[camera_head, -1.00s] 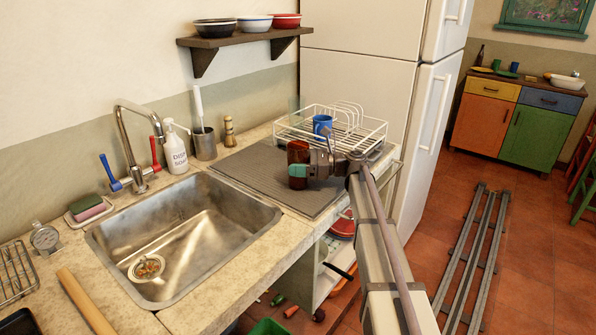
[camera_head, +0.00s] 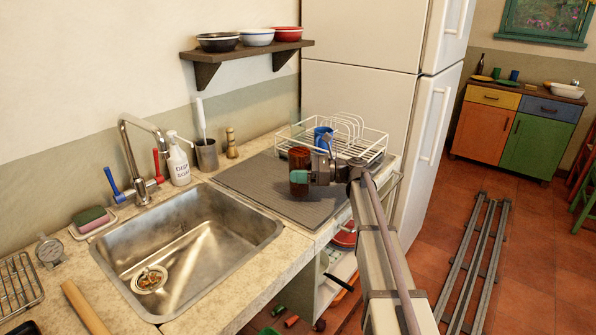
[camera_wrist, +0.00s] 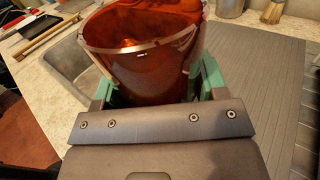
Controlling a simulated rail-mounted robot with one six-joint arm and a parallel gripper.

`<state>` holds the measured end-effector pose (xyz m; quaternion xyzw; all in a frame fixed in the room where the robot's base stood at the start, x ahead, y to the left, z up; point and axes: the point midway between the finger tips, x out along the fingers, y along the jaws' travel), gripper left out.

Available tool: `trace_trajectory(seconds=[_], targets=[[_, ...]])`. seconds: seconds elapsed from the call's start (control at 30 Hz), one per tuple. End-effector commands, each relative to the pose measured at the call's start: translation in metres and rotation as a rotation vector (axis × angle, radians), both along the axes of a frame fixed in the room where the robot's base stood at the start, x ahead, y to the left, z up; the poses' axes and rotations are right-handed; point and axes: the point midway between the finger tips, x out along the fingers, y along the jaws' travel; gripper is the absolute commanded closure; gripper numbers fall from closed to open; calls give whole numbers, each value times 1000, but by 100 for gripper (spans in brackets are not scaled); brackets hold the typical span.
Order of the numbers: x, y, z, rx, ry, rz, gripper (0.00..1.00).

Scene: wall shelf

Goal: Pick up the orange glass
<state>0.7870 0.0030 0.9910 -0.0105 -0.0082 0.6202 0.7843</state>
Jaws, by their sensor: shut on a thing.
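The orange glass (camera_head: 299,160) is a reddish-brown, see-through tumbler. My gripper (camera_head: 299,177) is shut on it, with its green fingers around the lower part of the glass. The glass is upright over the grey drying mat (camera_head: 262,188), in front of the dish rack. I cannot tell for sure whether its base touches the mat. In the wrist view the glass (camera_wrist: 140,60) fills the top middle, its open rim toward the camera, between the green fingers (camera_wrist: 155,90). Its base is hidden there.
A white wire dish rack (camera_head: 372,150) with a blue mug (camera_head: 322,138) stands just behind the glass. The sink (camera_head: 190,250) lies to the left. A soap bottle (camera_head: 178,162) and a grey cup (camera_head: 206,154) stand along the wall. A shelf with bowls (camera_head: 248,48) hangs above.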

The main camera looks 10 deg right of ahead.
Motion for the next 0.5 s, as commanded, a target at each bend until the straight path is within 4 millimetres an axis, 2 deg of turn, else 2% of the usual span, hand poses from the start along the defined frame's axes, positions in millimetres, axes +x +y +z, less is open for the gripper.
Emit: trace_trajectory(seconds=[0.03,0.5], targets=[[0,0,12,1,0,0,80],[0,0,65,1,0,0,80]])
